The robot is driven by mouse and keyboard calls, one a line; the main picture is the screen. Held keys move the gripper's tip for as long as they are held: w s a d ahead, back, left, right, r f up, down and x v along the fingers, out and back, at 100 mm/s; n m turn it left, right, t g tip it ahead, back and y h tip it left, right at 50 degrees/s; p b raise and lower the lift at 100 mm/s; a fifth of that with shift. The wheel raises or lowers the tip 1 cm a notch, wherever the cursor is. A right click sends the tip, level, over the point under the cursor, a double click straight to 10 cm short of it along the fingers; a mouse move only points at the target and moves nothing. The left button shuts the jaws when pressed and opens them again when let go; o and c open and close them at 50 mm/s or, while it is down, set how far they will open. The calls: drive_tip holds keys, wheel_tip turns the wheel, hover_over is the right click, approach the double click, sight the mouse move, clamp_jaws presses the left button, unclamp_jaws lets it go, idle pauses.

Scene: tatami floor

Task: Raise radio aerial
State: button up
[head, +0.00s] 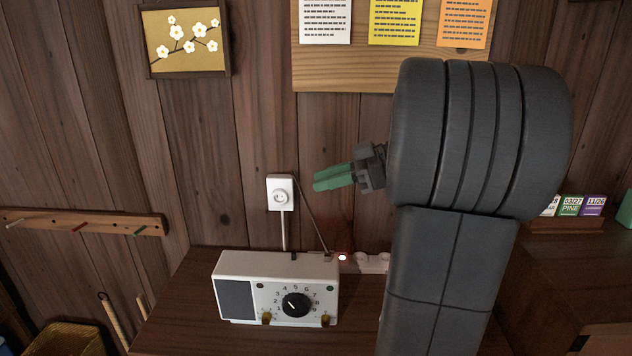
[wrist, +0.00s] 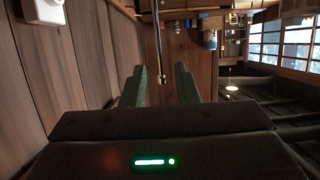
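The white radio (head: 280,290), with a dark speaker panel and black dial, stands on a wooden cabinet top against the wall. Its thin aerial (head: 312,215) slants from the right of the radio's top up to the left, its upper end near the wall outlet. My gripper (head: 316,182) is right of the aerial's upper part, green fingers pointing left. In the wrist view my gripper (wrist: 160,85) is open, the fingers well apart. The thin aerial (wrist: 158,45) shows in the gap between them, its end near fingertip level; I cannot tell its depth.
A white outlet (head: 280,193) with a cord hangs behind the radio. A power strip (head: 372,262) with a lit red switch lies right of the radio. A peg rail (head: 85,223), framed flower picture (head: 186,40) and notice board (head: 340,74) are on the wall.

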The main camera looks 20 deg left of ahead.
drive_tip(key=p+v, duration=0.1)
drive_tip(key=v, duration=1)
drive_tip(key=shift+a, duration=0.1)
drive_tip(key=b+x, duration=0.1)
drive_tip(key=x, duration=1.3)
